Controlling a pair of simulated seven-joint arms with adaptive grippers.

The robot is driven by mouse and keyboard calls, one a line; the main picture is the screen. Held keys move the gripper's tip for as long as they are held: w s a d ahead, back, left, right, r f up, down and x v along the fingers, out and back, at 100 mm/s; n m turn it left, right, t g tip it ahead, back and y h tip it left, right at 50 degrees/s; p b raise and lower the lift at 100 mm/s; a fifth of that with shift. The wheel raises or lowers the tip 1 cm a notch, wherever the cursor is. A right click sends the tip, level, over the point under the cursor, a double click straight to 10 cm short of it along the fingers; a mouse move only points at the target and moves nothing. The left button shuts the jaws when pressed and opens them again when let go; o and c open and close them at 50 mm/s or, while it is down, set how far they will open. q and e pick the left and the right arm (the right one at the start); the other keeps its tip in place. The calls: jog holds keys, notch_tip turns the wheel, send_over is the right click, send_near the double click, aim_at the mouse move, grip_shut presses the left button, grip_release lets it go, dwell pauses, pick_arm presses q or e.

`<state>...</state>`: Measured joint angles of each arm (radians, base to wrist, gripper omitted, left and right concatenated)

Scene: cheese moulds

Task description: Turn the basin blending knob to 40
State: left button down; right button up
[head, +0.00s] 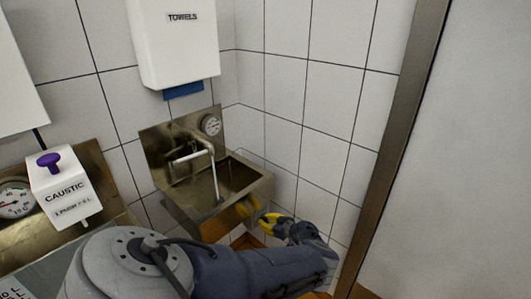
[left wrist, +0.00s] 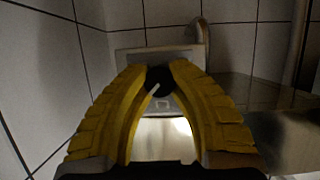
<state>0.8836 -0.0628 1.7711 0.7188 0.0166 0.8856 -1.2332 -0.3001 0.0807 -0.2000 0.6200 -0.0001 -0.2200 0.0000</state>
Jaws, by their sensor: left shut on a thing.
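The steel basin (head: 258,181) hangs on the tiled wall, with a spout over it and what looks like a stream of water falling into it. A round dial (head: 210,125) is on its back plate; its reading is too small to tell. My left gripper (head: 262,212), with yellow fingers, is at the basin's front right side. In the left wrist view the fingers (left wrist: 158,82) are shut on the black blending knob (left wrist: 158,79), which bears a pale pointer line slanting up to the right. The knob is hidden in the head view. My right gripper is not in view.
A white towel dispenser (head: 178,45) hangs above the basin. At left are a caustic dispenser (head: 62,188) with a purple top and another dial (head: 14,203) on a second steel unit. A metal post (head: 398,130) stands at right.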

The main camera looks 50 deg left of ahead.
aim_at(261, 202)
pick_arm(q)
jog(key=n+t, duration=0.1)
jog(key=n, duration=0.2)
jog(key=shift+s+t+y, duration=0.1)
jog(key=shift+t+y, duration=0.2)
jog(key=shift+t, duration=0.1)
jog(key=shift+a+n+t+y, duration=0.1)
jog(key=shift+n+t+y, duration=0.2)
jog(key=shift+n+t, duration=0.9)
jog(key=shift+n, duration=0.3)
jog(key=c, duration=1.1)
grip_release()
jog(key=shift+r, duration=5)
